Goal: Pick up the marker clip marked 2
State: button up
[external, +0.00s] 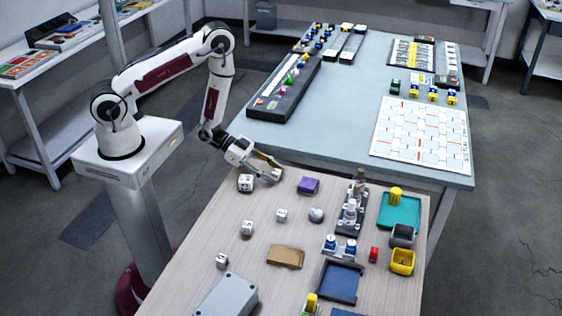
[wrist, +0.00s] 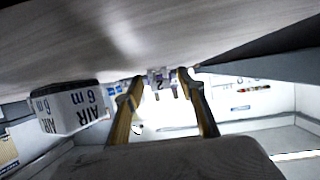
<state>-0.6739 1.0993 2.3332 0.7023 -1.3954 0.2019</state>
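In the wrist view, a small pale marker clip marked 2 (wrist: 160,83) sits between and just beyond my two fingertips, close to the right one. My gripper (wrist: 160,78) is open, with its tan fingers spread on either side of the clip. In the external view, my gripper (external: 271,170) is low at the far left corner of the wooden table, with a small pale block (external: 277,175) at its fingertips. Its marking cannot be read there.
A larger white block marked AIR 6 m (wrist: 68,106) stands left of my fingers in the wrist view. The blue-grey table (external: 340,120) adjoins behind.

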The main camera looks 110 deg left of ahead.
dwell(0.3)
jog(key=c, duration=0.9)
jog(key=shift+r, duration=0.1)
jog(key=shift+r, duration=4.9)
